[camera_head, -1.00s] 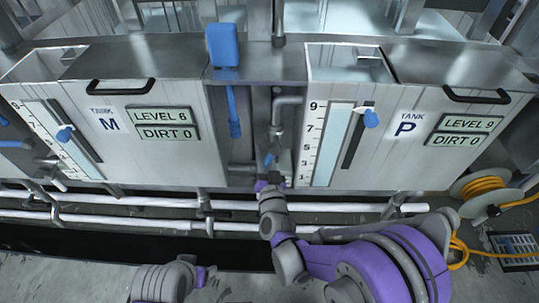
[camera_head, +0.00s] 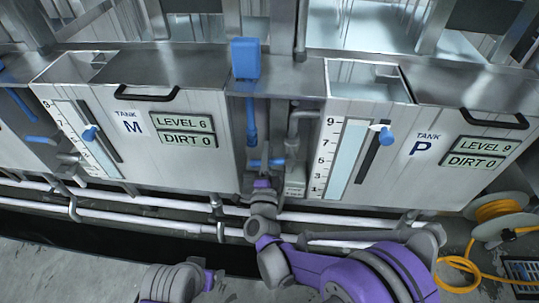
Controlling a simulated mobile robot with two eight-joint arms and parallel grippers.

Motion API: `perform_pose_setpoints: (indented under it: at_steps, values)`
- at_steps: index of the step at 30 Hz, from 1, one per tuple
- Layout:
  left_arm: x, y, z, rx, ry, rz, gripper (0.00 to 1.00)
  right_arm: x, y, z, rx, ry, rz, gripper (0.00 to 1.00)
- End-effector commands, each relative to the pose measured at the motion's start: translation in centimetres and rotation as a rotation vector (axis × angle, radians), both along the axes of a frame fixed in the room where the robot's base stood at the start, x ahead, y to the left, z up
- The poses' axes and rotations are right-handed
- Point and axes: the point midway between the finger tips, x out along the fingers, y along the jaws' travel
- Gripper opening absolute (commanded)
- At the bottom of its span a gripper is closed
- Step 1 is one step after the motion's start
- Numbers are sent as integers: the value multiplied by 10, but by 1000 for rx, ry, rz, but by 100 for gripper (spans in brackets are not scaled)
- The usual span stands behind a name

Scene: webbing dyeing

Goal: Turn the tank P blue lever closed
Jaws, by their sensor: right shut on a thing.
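Tank P (camera_head: 395,165) is the metal tank on the right, with displays reading LEVEL 9 and DIRT 0. A small blue lever (camera_head: 275,162) lies roughly level in the picture on the pipework left of this tank. My right gripper (camera_head: 262,182) reaches up to it from below and is shut on it; the fingers are small and partly hidden. A blue pointer (camera_head: 386,136) sits near the top of tank P's scale. Part of my left arm shows at the bottom edge, and its finger state cannot be made out.
Tank M (camera_head: 140,150) stands at the left, reading LEVEL 6 and DIRT 0. A blue box with a hanging blue handle (camera_head: 246,60) is between the tanks. White pipes (camera_head: 150,222) run along the front below. A yellow hose reel (camera_head: 497,222) stands at the right.

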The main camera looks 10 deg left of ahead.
Motion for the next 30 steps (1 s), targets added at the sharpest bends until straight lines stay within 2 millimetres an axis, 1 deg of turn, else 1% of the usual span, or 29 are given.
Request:
perform_pose_setpoints:
  at_steps: [1, 6, 12, 18, 30]
  values:
    - [0, 0, 3, 0, -1, 0, 68, 0, 1, 4, 34, -1, 1, 0]
    - [-1, 0, 7, 0, -2, 0, 68, 0, 2, 11, 139, -1, 0, 0]
    - [-1, 0, 10, 0, -3, 0, 68, 0, 1, 15, 218, -1, 1, 0]
    - [-1, 0, 11, 0, -3, 0, 68, 0, 1, 17, 254, -1, 1, 0]
    - [-1, 0, 11, 0, -3, 0, 68, 0, 0, 18, 260, -2, -1, 0]
